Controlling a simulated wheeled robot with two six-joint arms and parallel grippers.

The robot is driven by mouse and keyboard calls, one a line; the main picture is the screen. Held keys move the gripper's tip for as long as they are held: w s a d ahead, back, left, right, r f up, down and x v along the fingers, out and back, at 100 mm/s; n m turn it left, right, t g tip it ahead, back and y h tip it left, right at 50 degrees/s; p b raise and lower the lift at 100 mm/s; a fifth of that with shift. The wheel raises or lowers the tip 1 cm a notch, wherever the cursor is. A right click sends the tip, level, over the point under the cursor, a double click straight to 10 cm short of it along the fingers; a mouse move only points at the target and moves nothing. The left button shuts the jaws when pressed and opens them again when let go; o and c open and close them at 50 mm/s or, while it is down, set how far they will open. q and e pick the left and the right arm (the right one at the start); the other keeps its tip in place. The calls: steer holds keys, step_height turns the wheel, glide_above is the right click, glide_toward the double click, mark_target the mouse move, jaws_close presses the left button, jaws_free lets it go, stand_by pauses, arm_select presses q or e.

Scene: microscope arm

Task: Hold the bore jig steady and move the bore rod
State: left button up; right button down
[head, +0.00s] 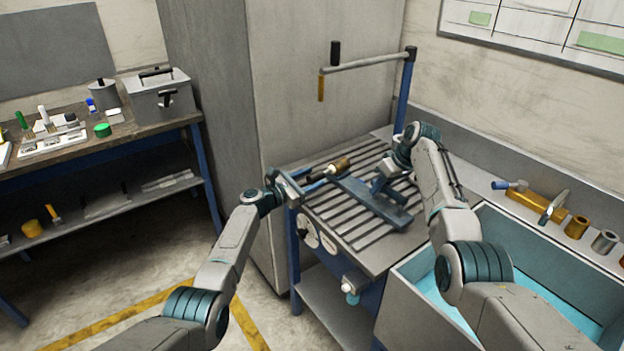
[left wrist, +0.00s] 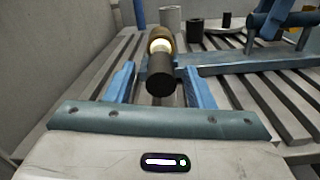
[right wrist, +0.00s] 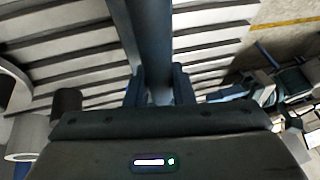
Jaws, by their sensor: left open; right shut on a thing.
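The bore jig (head: 362,197) is a long blue-grey bar lying across the slotted table; it also shows in the left wrist view (left wrist: 240,63). At its left end is a brass-brown sleeve (left wrist: 160,32). The bore rod's dark round end (left wrist: 160,76) and a pale ring stick out of the sleeve toward my left gripper. My left gripper (head: 311,181) is open, its fingers on either side of the dark end with gaps showing. My right gripper (head: 381,187) is shut on the jig's bar (right wrist: 152,40), which runs between its fingers. The rod's part inside the sleeve is hidden.
The slotted table (head: 350,232) has free room in front of the jig. A horizontal arm on a blue post (head: 402,90) hangs above it. A blue-lined bin (head: 425,283) stands at the right, with loose cylinders (head: 577,227) on the ledge behind. A tall grey cabinet (head: 215,100) stands at the left.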

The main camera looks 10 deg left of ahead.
mark_target(321, 174)
arm_select(q)
steer(key=shift+w+d, duration=0.3)
steer(key=shift+d, duration=0.05)
arm_select(e)
steer(key=shift+r, duration=0.1)
arm_select(q)
jaws_close()
steer(key=shift+x, duration=1.7)
jaws_free()
